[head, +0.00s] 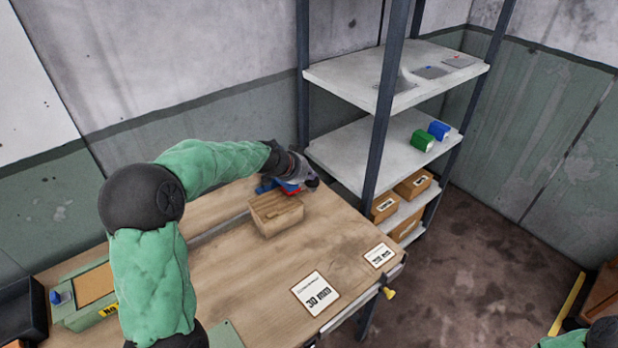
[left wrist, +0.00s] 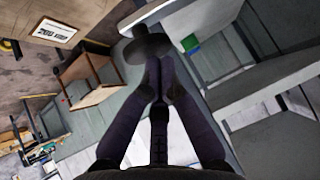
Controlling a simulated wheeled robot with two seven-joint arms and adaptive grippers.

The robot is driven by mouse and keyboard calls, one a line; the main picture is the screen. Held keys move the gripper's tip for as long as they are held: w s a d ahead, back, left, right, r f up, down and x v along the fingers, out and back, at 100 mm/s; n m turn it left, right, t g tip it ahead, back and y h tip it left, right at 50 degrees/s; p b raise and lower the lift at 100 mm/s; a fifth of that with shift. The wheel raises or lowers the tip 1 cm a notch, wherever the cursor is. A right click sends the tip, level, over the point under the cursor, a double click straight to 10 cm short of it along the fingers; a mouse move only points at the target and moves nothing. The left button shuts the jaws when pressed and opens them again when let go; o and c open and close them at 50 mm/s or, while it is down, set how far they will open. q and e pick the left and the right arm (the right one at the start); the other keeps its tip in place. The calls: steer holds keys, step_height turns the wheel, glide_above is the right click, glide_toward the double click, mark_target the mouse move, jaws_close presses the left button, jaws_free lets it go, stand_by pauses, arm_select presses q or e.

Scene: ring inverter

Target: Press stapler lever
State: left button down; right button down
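A small blue and red object (head: 289,188), which may be the stapler, is on the far part of the workbench. Its lever cannot be made out, because my left gripper (head: 306,180) is right over it and covers much of it. Whether they touch is unclear. In the left wrist view, the two dark fingers of my left gripper (left wrist: 158,75) come together at the tips, with nothing clearly held between them. A dark grey shape sits at the tips. My right gripper is not in view; only a bit of that arm shows at the lower right.
An open wooden box (head: 277,219) stands on the workbench (head: 240,280) just in front of the left gripper. Two white cards, one a label card (head: 315,293), lie near the right edge. A metal shelf (head: 350,150) with green and blue items stands close behind on the right.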

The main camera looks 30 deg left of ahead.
arm_select(q)
steer(key=shift+s+d+f, duration=0.2)
steer(key=shift+d+f, duration=0.05)
steer(key=shift+f, duration=0.4)
steer(key=shift+r, duration=0.1)
step_height(320, 180, up, 5)
steer(key=p, duration=0.3)
steer(key=shift+d+r, duration=0.15)
steer(key=v, duration=0.9)
steer(key=shift+s+a+r, duration=0.2)
steer(key=shift+a+r, duration=0.05)
steer(key=shift+a, duration=0.05)
